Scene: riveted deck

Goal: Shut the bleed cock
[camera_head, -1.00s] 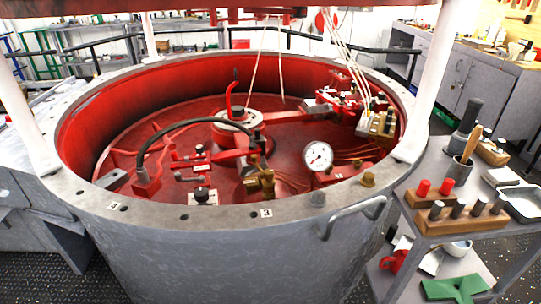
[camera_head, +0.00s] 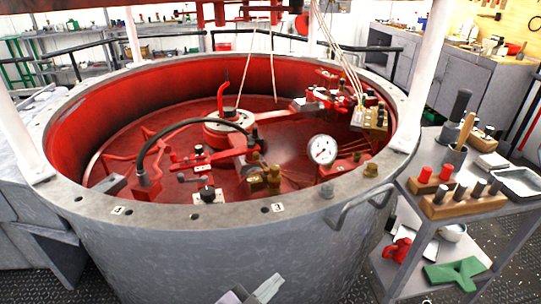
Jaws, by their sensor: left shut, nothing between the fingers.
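A brass valve fitting (camera_head: 265,178) sits inside the red-lined round vessel (camera_head: 230,215), near its front wall and left of a white dial gauge (camera_head: 322,150). It may be the bleed cock, but its handle position is too small to tell. My left gripper (camera_head: 268,287) shows only in part at the bottom edge, in front of the vessel's outer wall. It is shut and empty, well apart from the brass fittings. My right gripper is out of view.
A black hose (camera_head: 180,128) arches over the left interior. A trolley with wooden peg blocks (camera_head: 462,203) stands at the right. White posts rise beside the rim.

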